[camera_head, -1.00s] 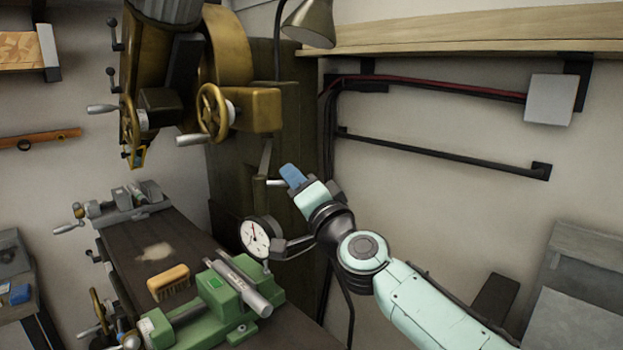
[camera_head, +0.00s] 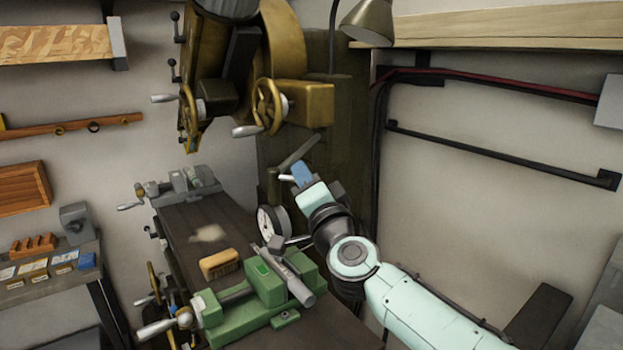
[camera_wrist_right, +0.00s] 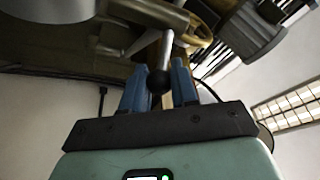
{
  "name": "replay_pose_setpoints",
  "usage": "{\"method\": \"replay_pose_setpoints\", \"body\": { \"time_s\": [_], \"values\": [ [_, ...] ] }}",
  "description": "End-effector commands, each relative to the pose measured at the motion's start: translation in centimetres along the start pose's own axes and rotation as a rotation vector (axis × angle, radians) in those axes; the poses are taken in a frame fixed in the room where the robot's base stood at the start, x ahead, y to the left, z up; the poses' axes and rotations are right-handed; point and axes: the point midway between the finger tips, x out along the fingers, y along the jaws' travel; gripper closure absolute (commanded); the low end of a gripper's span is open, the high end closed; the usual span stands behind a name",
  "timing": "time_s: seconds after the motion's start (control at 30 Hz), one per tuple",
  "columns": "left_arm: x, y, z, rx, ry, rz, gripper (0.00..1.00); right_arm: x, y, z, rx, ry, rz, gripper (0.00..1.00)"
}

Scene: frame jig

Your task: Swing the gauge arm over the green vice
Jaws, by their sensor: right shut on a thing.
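The green vice (camera_head: 235,322) stands on the dark machine table, with a grey round bar (camera_head: 297,287) across its jaws. The gauge arm (camera_head: 298,152) is a jointed grey arm by the machine column. Its white-faced dial (camera_head: 265,224) hangs just above and behind the vice in the head view, its face seen at a slant. My right gripper (camera_head: 301,174) is shut at the gauge arm. In the right wrist view, a grey rod ending in a black ball knob (camera_wrist_right: 158,80) sits between its blue fingers (camera_wrist_right: 159,92). My left gripper is not in view.
A wooden brush (camera_head: 219,265) lies on the machine table (camera_head: 190,225) behind the vice. A grey vice (camera_head: 180,185) stands at the table's far end. The machine head with brass handwheels (camera_head: 268,106) hangs above. A lamp (camera_head: 367,22) is at the top.

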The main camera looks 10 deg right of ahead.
Motion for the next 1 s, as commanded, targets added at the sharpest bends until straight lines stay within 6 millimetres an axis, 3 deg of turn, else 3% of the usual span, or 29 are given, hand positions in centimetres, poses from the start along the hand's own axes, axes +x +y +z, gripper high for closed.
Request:
{"method": "replay_pose_setpoints", "body": {
  "time_s": [0.17, 0.2, 0.27, 0.67, 1.0],
  "values": [
    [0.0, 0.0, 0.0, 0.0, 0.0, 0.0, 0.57, 0.0, -0.3, 0.5, 0.003, -0.011, -0.007, 1.0],
    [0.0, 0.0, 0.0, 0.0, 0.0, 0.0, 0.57, 0.0, -0.4, 0.5, 0.003, -0.011, -0.007, 0.65],
    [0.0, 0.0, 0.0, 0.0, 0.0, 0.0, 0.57, 0.0, -0.4, 0.5, 0.003, -0.01, -0.007, 0.49],
    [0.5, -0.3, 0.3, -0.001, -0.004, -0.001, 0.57, -0.9, -0.2, 0.1, 0.001, -0.003, -0.004, 0.49],
    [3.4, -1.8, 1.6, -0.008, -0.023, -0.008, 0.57, -7.9, 0.0, 0.4, 0.0, -0.006, -0.005, 0.49]
  ]
}}
